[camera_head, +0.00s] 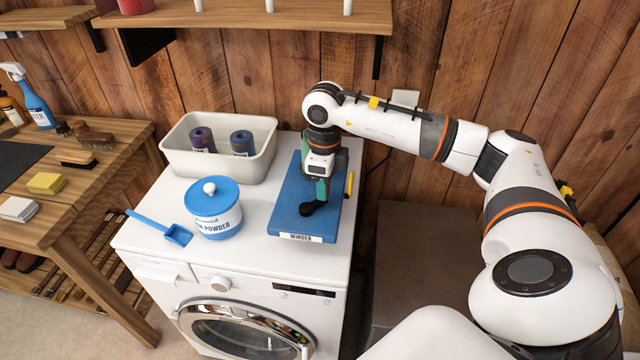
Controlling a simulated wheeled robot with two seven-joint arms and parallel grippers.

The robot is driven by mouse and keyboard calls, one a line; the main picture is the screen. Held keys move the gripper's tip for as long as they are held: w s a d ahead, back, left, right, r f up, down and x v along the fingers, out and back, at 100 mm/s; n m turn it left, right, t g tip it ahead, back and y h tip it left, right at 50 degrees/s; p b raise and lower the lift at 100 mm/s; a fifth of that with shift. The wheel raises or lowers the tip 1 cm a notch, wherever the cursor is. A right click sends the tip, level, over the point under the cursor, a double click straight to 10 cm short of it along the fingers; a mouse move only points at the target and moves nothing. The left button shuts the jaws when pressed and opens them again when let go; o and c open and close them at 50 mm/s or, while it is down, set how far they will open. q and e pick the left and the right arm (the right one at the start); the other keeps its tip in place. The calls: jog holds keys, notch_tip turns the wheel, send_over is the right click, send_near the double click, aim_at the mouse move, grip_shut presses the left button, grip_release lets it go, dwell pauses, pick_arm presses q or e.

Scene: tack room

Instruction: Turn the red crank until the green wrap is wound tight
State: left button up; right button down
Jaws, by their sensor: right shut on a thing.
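The blue winder board (290,222), labelled WINDER, lies on top of the white washing machine. My right gripper (309,207) reaches down over the middle of the winder and is shut at the crank's place. The red crank itself is hidden by the gripper. A strip of green wrap (321,188) shows just beside and behind the fingers, partly covered by my wrist; how tight it is wound I cannot tell. A small yellow part (349,183) stands at the winder's right edge. My left gripper is not in view.
A white tub (178,165) with two rolled wraps, purple (203,139) and blue-grey (242,142), stands at the back left of the washing machine (262,262). A blue-lidded powder tub (216,212) and a blue scoop (176,234) are left of the winder. A wooden bench (68,214) stands further left.

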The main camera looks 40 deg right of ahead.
jog(key=shift+s+a+m+b, duration=0.1)
jog(key=shift+s+m+b, duration=0.25)
jog(key=shift+m, duration=0.6)
jog(key=shift+s+a+m+b, duration=0.1)
jog(key=shift+s+m+b, duration=0.2)
jog(key=shift+m, duration=0.65)
jog(key=c, duration=1.2)
grip_release()
jog(key=shift+s, duration=0.1)
jog(key=shift+r, duration=0.1)
notch_tip(320, 180, up, 12)
